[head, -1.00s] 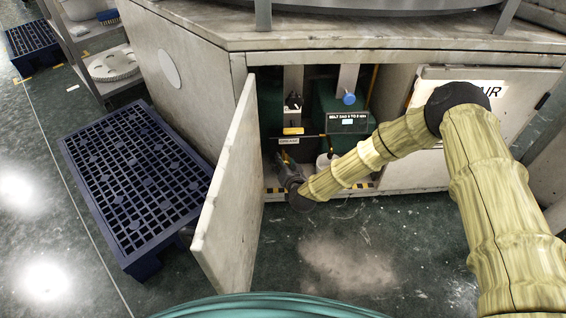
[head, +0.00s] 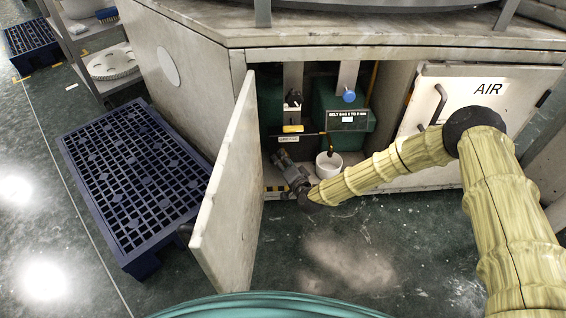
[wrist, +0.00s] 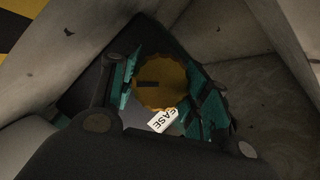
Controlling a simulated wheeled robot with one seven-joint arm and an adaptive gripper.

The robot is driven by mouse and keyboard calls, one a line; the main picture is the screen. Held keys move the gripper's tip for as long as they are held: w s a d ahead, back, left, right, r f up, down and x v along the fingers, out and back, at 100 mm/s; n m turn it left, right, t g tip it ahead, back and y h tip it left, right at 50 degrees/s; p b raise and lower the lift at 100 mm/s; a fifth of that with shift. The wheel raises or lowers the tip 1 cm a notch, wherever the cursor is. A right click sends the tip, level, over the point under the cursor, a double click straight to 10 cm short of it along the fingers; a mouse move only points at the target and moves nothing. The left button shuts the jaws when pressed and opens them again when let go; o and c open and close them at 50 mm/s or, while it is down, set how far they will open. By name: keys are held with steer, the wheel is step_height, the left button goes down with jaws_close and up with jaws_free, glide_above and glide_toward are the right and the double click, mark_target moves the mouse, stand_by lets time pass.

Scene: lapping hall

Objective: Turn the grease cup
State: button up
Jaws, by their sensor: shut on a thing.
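The grease cup (wrist: 168,75) is a round brass-coloured cap with a scalloped rim and a dark mark on its face in the wrist view. My gripper (wrist: 166,97) has its teal-padded fingers on either side of the cap, shut on it. A white tag (wrist: 163,120) with the letters "EASE" lies just below the cap. In the head view my gripper (head: 281,158) reaches into the open cabinet at its lower left, by the door. The cup itself is hidden there. A small grease label (head: 289,139) shows above the gripper.
The open cabinet door (head: 228,195) stands close to the left of my arm. A white pot (head: 328,170) stands on the cabinet floor to the right of the gripper. A green box with a belt sign (head: 347,120) and a blue knob (head: 349,96) are behind. A blue pallet (head: 135,180) lies left.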

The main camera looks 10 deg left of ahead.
steer(key=shift+w, duration=0.1)
steer(key=o, duration=1)
steer(key=v, duration=1.2)
